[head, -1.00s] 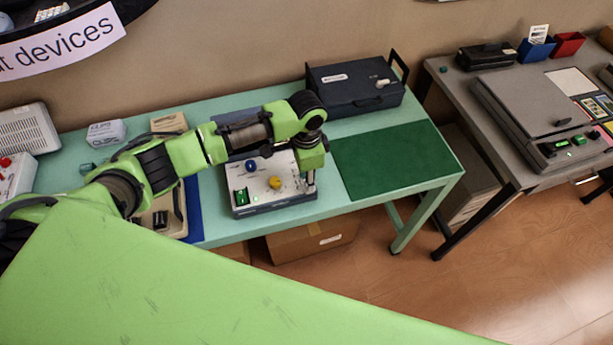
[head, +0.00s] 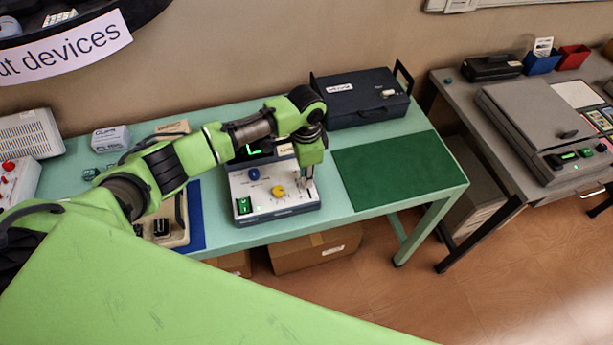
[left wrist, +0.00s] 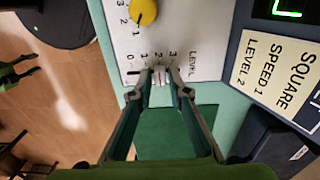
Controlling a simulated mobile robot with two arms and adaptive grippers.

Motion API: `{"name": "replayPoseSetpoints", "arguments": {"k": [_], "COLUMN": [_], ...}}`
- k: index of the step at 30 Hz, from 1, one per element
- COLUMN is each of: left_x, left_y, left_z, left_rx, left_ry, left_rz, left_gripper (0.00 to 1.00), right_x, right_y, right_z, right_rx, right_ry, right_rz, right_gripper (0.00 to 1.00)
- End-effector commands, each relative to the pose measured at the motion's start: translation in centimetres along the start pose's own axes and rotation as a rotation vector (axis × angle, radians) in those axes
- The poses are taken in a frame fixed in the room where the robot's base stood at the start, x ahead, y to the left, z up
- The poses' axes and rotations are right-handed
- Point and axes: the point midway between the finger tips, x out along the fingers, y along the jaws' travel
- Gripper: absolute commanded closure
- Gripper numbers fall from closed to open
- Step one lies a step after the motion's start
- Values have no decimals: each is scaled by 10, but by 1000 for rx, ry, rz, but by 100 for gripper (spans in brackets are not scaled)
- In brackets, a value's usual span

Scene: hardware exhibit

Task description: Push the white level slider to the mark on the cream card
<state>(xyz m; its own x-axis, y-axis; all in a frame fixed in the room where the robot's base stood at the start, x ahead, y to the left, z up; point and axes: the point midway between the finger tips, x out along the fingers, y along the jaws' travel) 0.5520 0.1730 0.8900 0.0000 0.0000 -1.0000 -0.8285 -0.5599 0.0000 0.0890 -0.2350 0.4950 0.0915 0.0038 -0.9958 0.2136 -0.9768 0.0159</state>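The device with the white panel (head: 268,203) stands on the mint-green table. In the left wrist view, its LEVEL scale runs from 0 to 3. The white level slider (left wrist: 161,77) is between my left fingertips, about below the 2, and is partly hidden by them. The cream card (left wrist: 275,73) reads SQUARE, SPEED 1, LEVEL 2. My left gripper (head: 306,188) points down at the panel's right side; in the left wrist view its fingertips (left wrist: 163,76) are close together around the slider. My right gripper is not seen.
A yellow knob (head: 278,191), a blue knob (head: 253,174) and a green switch (head: 243,205) are on the same panel. A green mat (head: 388,168) lies clear to the right. A dark case (head: 360,97) stands behind.

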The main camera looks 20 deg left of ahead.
Motion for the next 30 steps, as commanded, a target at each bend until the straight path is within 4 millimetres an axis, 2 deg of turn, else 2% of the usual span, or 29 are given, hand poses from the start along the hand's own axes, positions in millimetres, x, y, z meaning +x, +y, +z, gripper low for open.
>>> {"name": "replayPoseSetpoints", "arguments": {"k": [10,14,17,25,30], "left_x": [0,-9,-24,-82,-108], "left_y": [0,0,0,-1,-1], "left_z": [0,-1,-1,-1,-1], "left_rx": [0,1,2,2,0], "left_ry": [0,2,3,4,3], "left_rz": [0,-1,-2,-3,-1], "left_gripper": [72,72,72,72,72], "right_x": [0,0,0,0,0], "right_y": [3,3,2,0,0], "right_z": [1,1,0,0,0], "right_rx": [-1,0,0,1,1], "right_ry": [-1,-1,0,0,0], "right_rz": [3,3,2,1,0], "right_gripper": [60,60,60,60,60]}}
